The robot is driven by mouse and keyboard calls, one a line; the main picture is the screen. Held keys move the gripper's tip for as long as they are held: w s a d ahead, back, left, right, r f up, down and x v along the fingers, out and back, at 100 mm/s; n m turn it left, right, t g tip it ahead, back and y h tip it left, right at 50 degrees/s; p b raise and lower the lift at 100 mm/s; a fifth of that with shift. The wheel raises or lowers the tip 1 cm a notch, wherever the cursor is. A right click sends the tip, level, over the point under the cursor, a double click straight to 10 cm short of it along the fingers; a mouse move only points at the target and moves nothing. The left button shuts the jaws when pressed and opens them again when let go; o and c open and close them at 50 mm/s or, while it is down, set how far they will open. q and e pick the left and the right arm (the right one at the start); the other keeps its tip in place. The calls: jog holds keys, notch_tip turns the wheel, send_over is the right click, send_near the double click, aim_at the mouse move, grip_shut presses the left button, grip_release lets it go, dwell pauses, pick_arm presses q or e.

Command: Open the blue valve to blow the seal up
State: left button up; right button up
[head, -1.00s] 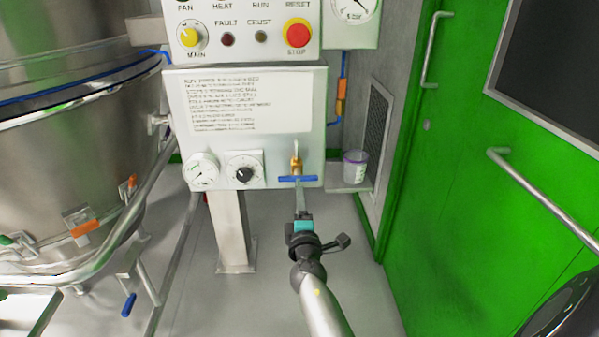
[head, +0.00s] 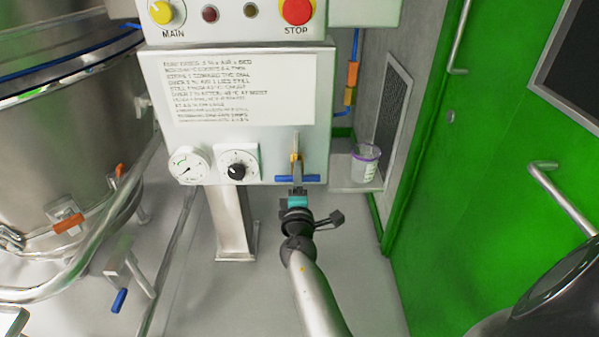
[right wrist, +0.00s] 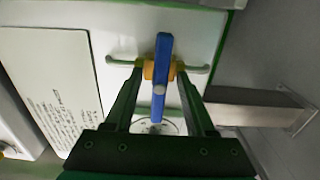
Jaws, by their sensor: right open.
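The blue valve handle (head: 312,179) is a flat bar on a brass fitting, at the lower right of the white panel; in the head view it lies level, left to right. My right gripper (head: 297,168) is at the valve, its fingers reaching over the handle's middle. In the right wrist view the blue handle (right wrist: 162,85) runs lengthwise between the open fingers of my right gripper (right wrist: 160,78). A gap shows on each side, so the fingers are not closed on it. The brass fitting is partly hidden. My left gripper is not in view.
A pressure gauge (head: 189,164) and a black knob dial (head: 238,164) sit left of the valve. A lidded cup (head: 365,163) stands on a small shelf to the right. A steel vessel (head: 60,150) is at left, a green door (head: 480,200) at right.

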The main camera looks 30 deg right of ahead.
grip_shut()
dwell(0.5)
